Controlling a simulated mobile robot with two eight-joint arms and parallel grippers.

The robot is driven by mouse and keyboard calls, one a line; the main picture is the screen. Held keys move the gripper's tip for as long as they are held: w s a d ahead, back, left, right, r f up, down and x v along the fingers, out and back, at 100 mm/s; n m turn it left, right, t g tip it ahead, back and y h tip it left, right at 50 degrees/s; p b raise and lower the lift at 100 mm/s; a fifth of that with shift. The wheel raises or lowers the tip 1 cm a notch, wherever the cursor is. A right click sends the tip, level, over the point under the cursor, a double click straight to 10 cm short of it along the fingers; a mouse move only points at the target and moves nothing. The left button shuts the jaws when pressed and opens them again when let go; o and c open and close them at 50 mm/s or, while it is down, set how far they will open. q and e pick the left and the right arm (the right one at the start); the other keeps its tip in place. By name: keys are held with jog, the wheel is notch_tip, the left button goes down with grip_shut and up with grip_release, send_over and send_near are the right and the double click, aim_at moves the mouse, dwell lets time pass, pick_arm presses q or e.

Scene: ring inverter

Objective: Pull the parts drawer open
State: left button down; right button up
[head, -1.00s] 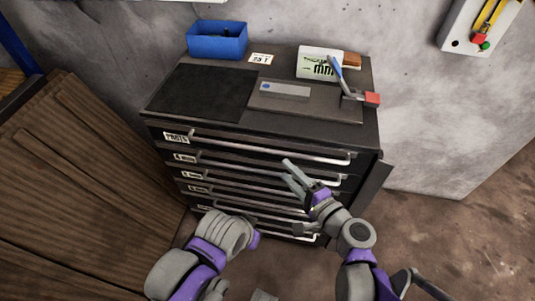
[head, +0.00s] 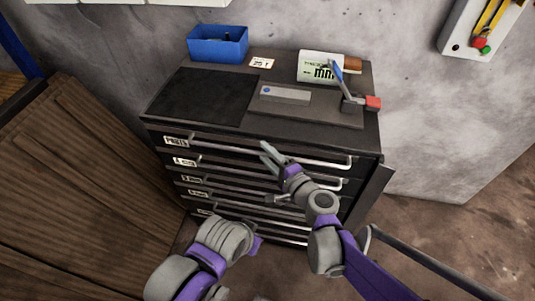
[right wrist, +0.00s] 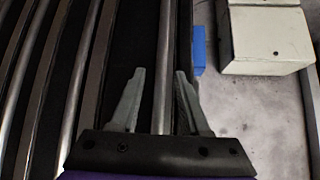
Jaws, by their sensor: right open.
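The parts drawer (head: 225,147) is the top drawer of a dark cabinet, with a "PARTS" label at its left end. Its long pale bar handle (head: 320,161) runs across the front, and the drawer looks shut. My right gripper (head: 264,152) is open at the middle of this handle. In the right wrist view, a bar handle (right wrist: 166,60) runs between the two spread fingers of my right gripper (right wrist: 160,78). I cannot tell whether they touch it. My left arm shows low in the head view, but its fingers do not.
More labelled drawers with bar handles (head: 215,182) lie below. Wooden boards (head: 80,190) stand at left; floor is clear at right.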

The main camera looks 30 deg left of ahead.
grip_shut()
dwell(1.3)
